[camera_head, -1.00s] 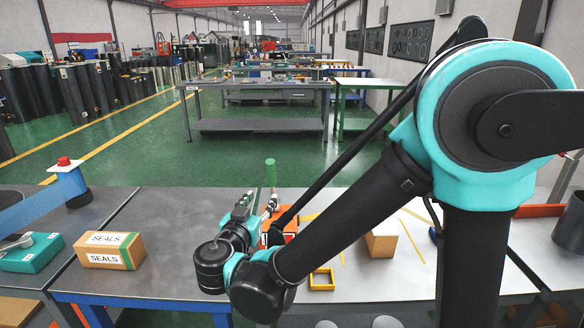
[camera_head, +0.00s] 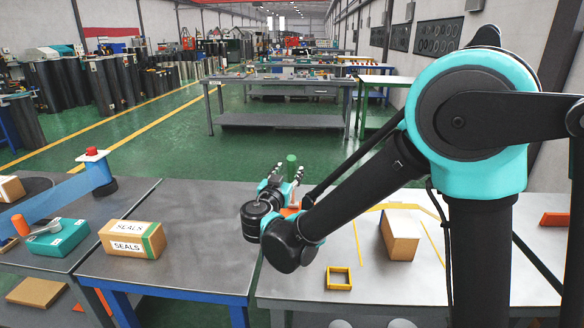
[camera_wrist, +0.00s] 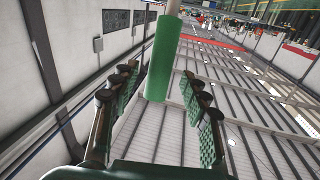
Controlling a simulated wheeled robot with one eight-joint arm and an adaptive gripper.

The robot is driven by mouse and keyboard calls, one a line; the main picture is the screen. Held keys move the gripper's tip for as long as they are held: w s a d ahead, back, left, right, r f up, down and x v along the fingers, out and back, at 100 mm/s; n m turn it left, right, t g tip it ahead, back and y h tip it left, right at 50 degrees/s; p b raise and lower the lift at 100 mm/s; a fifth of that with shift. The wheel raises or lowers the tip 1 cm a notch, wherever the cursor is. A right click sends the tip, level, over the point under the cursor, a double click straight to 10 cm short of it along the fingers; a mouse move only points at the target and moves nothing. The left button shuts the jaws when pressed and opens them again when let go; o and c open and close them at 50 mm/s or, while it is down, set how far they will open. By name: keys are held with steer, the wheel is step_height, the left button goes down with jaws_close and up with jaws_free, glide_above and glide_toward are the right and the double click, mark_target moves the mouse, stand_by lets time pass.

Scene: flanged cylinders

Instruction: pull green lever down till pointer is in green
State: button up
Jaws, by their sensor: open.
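The green lever handle (camera_head: 291,166) stands upright above the far side of the workbench, at my gripper. In the wrist view the green grip (camera_wrist: 161,58) hangs from a pale rod, between and just beyond the fingertips of my gripper (camera_wrist: 158,82). My gripper also shows in the head view (camera_head: 284,175), with its fingers apart and pointing away from me. The fingers do not appear to touch the grip. An orange part (camera_head: 289,212), perhaps the lever's housing, shows beside the wrist, mostly hidden by my arm. The pointer and its green zone are not visible.
A SEALS box (camera_head: 132,240) and a teal box (camera_head: 57,238) stand on the left. A red-topped button post (camera_head: 94,170) is behind them. A cardboard box (camera_head: 399,236) and a yellow square frame (camera_head: 339,278) are on the right bench.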

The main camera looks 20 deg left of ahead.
mark_target(290, 169)
steer(key=shift+w, duration=1.9)
steer(key=shift+c, duration=0.2)
jaws_close()
